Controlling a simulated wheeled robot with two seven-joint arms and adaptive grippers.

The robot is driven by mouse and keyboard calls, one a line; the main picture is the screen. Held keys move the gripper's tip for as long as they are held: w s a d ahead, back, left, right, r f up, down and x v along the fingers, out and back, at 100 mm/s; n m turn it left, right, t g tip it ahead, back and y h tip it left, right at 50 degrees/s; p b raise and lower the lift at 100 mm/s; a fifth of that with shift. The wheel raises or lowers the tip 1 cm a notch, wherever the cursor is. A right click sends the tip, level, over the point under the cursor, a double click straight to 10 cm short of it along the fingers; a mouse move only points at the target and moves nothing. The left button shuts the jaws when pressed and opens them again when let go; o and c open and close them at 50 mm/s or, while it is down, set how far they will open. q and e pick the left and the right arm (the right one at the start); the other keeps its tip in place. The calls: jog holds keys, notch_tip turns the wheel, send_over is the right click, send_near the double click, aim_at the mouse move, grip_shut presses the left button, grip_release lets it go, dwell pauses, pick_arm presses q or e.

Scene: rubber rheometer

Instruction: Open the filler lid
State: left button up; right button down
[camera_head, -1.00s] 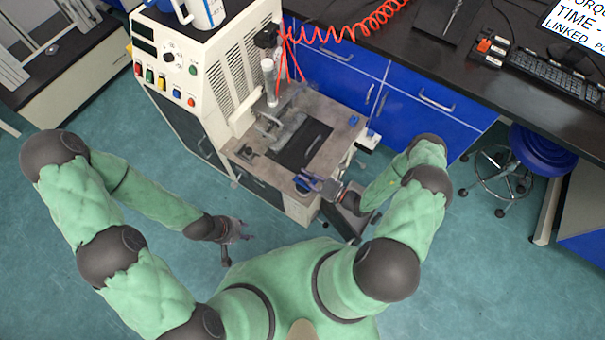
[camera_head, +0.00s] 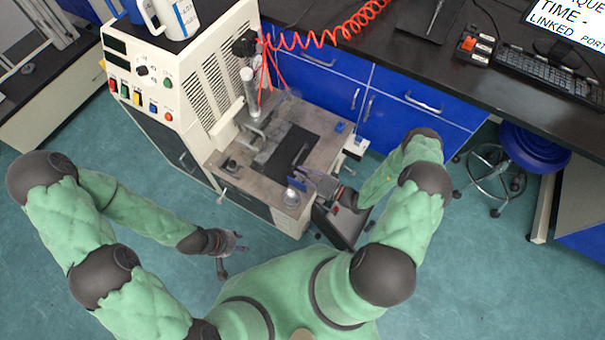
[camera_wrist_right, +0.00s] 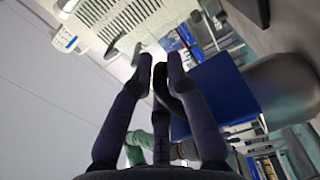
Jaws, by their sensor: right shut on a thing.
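My right gripper (camera_head: 309,178) is at the front right corner of the machine's grey worktop (camera_head: 225,158). A small round silvery filler cup (camera_head: 291,198) sits at that corner. A thin dark bluish piece, seemingly the filler lid (camera_head: 297,183), stands at the cup beside my fingertips. In the right wrist view my fingers (camera_wrist_right: 160,68) are close together around a dark curved piece (camera_wrist_right: 160,88). The exact grip on the lid is partly hidden. My left gripper (camera_head: 238,252) hangs over the floor left of the worktop, fingers apart and empty.
The cream machine body (camera_head: 205,90) with a button panel rises behind the worktop. A red coiled hose (camera_head: 330,42) hangs at the back. Blue drawers (camera_head: 400,95) and a stool (camera_head: 530,150) stand to the right. The floor at left front is clear.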

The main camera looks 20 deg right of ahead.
jog(key=shift+w+d+f+m, duration=0.2)
jog(key=shift+d+f+m, duration=0.15)
jog(key=shift+m, duration=0.35)
jog(key=c, duration=1.3)
grip_release()
jog(key=shift+s, duration=0.1)
jog(key=v, duration=1.1)
jog(key=shift+s+d, duration=0.25)
jog(key=shift+s, duration=0.05)
jog(key=shift+a, duration=0.1)
